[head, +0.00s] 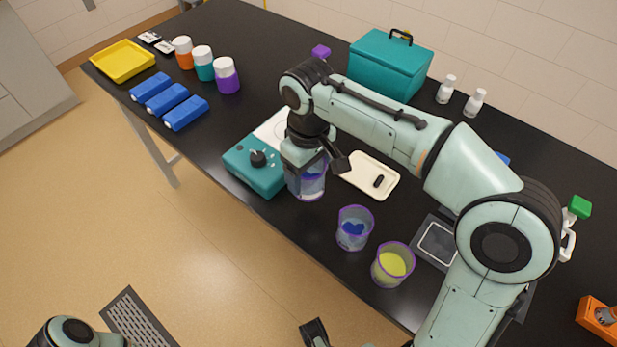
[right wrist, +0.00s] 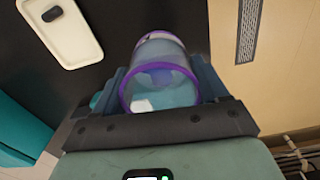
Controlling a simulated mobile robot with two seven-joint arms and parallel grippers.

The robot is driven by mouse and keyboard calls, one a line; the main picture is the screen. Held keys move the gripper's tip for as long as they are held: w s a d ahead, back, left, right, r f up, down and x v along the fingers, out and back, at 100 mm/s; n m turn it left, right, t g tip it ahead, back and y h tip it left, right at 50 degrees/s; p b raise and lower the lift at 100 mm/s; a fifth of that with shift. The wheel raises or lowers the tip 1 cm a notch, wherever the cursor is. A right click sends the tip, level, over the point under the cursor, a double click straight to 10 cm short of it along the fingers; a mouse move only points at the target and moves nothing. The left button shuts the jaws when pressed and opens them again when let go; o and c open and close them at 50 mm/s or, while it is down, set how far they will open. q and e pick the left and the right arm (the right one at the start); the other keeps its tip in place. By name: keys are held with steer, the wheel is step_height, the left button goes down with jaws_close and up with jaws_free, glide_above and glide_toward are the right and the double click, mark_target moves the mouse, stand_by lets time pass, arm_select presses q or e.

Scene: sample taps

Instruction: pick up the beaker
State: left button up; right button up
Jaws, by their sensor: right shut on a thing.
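Two other purple-rimmed beakers stand to the right: one with blue contents (head: 354,229), one with yellow contents (head: 393,264).
The teal hotplate (head: 250,172) is directly beside the held beaker. A cream tray (head: 372,168) with a small dark item lies to its right. A teal box (head: 388,68) stands behind. Blue blocks, jars (head: 227,76) and a yellow tray (head: 122,61) are at left.

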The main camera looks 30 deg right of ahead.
step_height(320, 180, up, 12)
steer(key=p, duration=0.3)
stand_by(0.4)
